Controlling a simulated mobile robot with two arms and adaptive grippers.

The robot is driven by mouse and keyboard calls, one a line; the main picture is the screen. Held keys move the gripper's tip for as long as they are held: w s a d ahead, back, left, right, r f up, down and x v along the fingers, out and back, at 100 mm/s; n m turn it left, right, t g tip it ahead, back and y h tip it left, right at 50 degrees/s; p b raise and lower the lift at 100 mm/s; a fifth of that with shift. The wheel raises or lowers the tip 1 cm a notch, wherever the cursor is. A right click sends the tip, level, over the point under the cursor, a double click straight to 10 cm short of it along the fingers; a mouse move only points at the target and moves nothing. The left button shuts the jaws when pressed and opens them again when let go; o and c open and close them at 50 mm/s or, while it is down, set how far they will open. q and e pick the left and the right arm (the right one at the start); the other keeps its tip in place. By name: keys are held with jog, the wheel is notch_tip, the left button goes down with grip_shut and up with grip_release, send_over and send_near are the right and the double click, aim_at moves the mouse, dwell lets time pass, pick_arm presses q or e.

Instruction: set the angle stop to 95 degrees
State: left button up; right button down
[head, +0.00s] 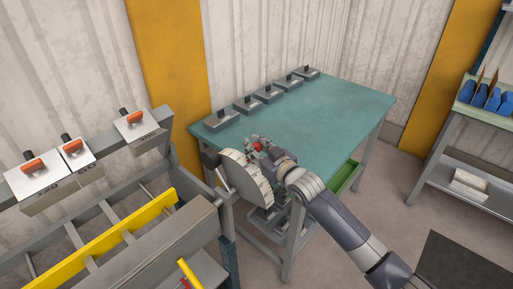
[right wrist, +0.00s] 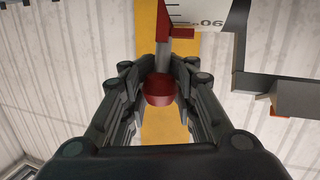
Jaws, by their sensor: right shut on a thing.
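The angle stop is a grey, half-round disc (head: 245,178) with a pale scale on its rim, at the right end of the bender in the head view. My right gripper (head: 259,147) is at its upper edge. In the right wrist view my right gripper (right wrist: 160,90) is shut on a red round knob (right wrist: 160,91), one finger on each side. Beyond it a red pointer (right wrist: 178,33) lies beside the white scale (right wrist: 207,12), near an upside-down 90. The exact angle cannot be read. My left gripper is not in view.
A green-topped table (head: 325,108) behind bears a row of several grey blocks with black knobs (head: 268,95). A shelf with blue bins (head: 493,101) stands right.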

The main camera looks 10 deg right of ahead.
jog(key=shift+r, duration=0.5)
jog(key=c, duration=1.3)
grip_release()
jog(key=shift+a, duration=0.1)
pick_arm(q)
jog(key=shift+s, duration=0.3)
pick_arm(e)
jog(key=shift+s+f, duration=0.1)
jog(key=shift+s, duration=0.1)
jog(key=shift+f, duration=0.15)
jog(key=shift+s+d, duration=0.3)
jog(key=shift+s, duration=0.2)
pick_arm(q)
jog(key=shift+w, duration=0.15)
pick_arm(e)
jog(key=v, duration=1.1)
